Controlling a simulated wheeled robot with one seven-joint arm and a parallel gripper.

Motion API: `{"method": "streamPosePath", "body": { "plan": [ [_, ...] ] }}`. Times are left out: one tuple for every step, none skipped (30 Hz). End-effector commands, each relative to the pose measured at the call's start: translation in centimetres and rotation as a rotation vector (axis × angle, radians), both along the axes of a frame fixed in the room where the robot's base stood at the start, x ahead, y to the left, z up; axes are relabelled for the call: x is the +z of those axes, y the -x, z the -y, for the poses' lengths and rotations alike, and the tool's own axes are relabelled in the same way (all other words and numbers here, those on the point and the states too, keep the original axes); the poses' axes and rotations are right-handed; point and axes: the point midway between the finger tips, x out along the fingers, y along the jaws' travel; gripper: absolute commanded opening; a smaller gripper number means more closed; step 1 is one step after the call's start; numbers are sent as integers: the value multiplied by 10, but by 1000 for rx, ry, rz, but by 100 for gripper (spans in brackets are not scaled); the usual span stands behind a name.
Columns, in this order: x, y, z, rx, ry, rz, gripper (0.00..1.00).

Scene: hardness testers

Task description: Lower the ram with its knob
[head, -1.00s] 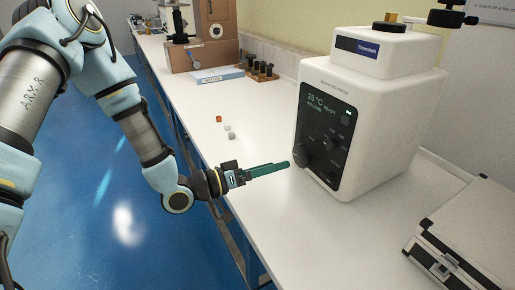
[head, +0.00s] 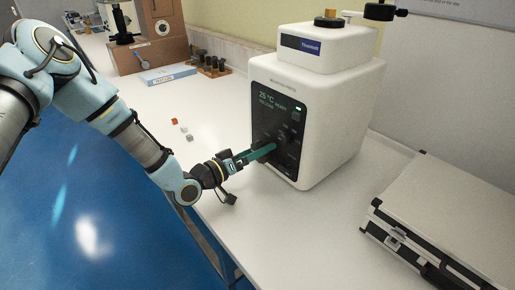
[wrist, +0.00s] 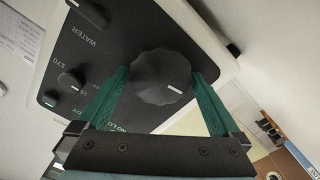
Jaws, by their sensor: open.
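A white tester (head: 345,115) with a dark front panel (head: 282,104) stands on the bench. The panel display reads 25 °C and NO LOAD. In the wrist view, a large black ribbed knob (wrist: 160,75) with a white mark lies between my gripper's two green fingers. My gripper (head: 267,149) is open, with one finger on each side of the knob. Whether the fingers touch it is not clear. In the head view my gripper hides the knob. Smaller knobs, one near the label WATER (wrist: 90,12) and one near 170 (wrist: 70,79), sit to its left. I cannot make out the ram.
A silver-grey case with black edges (head: 455,205) lies on the bench at right. A blue-and-white box (head: 170,76), dark weights on a wooden stand (head: 207,65) and a brown machine (head: 150,52) stand farther back.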

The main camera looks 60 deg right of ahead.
Motion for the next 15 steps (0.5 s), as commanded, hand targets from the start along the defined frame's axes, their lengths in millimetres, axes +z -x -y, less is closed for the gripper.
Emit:
{"method": "streamPosePath", "body": {
  "plan": [
    [0, 0, 1, 0, 0, 0, 100],
    [0, 0, 1, 0, 0, 0, 100],
    [0, 0, 1, 0, 0, 0, 100],
    [0, 0, 0, 0, 0, 0, 100],
    [0, 0, 0, 0, 0, 0, 100],
    [0, 0, 0, 0, 0, 0, 100],
    [0, 0, 0, 0, 0, 0, 99],
    [0, 0, 0, 0, 0, 0, 96],
    [0, 0, 0, 0, 0, 0, 91],
    [0, 0, 0, 0, 0, 0, 88],
    [0, 0, 0, 0, 0, 0, 84],
    [0, 0, 0, 0, 0, 0, 80],
    [0, 0, 0, 0, 0, 0, 76],
    [0, 0, 0, 0, 0, 0, 73],
    [0, 0, 0, 0, 0, 0, 68]
  ]
}}
